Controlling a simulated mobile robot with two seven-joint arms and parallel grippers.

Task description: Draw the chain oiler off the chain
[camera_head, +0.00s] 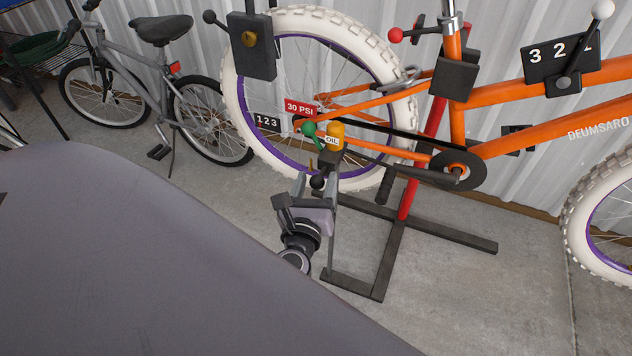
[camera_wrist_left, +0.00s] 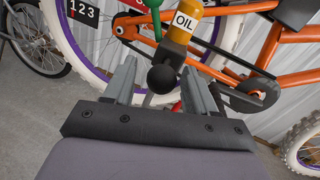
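The chain oiler has a yellow bottle (camera_head: 337,131) labelled OIL above a black body and a round black knob (camera_head: 318,182). It sits at the chain (camera_head: 390,133) of the orange bike, beside the rear wheel. The bottle (camera_wrist_left: 187,18) and knob (camera_wrist_left: 162,78) also show in the left wrist view. My left gripper (camera_head: 317,180) is open, with its fingers on either side of the knob. In the left wrist view gaps show between the knob and both fingers (camera_wrist_left: 158,68). My right gripper is not in view.
The orange bike stands on a red and black stand (camera_head: 392,245). A green ball knob (camera_head: 309,129) and a red 30 PSI tag (camera_head: 301,107) are close to the oiler. A grey bike (camera_head: 160,75) leans at the left. The floor at the right front is clear.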

